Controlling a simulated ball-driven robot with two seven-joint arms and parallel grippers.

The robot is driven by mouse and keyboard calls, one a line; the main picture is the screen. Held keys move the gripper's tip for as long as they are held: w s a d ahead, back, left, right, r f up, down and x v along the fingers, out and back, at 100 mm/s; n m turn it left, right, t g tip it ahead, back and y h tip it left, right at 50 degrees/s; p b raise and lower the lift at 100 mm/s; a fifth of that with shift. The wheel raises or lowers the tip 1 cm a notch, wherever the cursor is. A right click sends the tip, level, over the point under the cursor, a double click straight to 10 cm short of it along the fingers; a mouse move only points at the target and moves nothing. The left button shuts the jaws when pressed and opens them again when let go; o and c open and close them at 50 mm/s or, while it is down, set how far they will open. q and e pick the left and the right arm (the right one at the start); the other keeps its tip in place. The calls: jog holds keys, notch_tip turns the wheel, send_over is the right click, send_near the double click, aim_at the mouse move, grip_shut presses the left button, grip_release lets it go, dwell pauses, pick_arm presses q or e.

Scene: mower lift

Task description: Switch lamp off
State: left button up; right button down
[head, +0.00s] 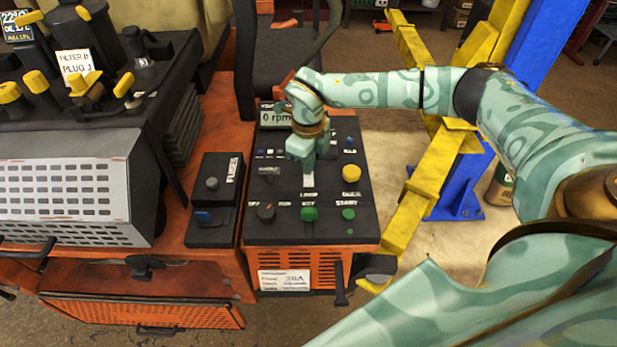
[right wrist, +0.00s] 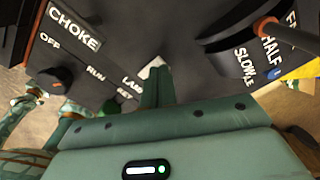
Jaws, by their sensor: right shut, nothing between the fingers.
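The black control panel (head: 262,230) has a small white part (head: 308,181), which seems to be the lamp switch, just above the LAMP label (head: 309,193). My right gripper (head: 308,168) is shut and empty, pointing down at this white part. In the right wrist view its closed fingers (right wrist: 157,88) reach the pale part (right wrist: 153,64) beside the LAMP label (right wrist: 132,84). The fingers partly hide it. I cannot tell whether they touch it or which way it is set. My left gripper is not in view.
Nearby on the panel are a green button (head: 309,213), a yellow knob (head: 351,172), a dark rotary knob (head: 266,212) and the rpm display (head: 275,118). A fuse box (head: 213,195) stands to the left. A yellow lift arm (head: 430,185) runs along the right.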

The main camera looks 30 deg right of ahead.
jog(key=shift+f+b, duration=0.3)
jog(key=shift+f, duration=0.25)
jog(key=shift+r, duration=0.1)
notch_tip(320, 180, up, 7)
jog(key=p, duration=0.6)
jog(key=shift+p, duration=0.3)
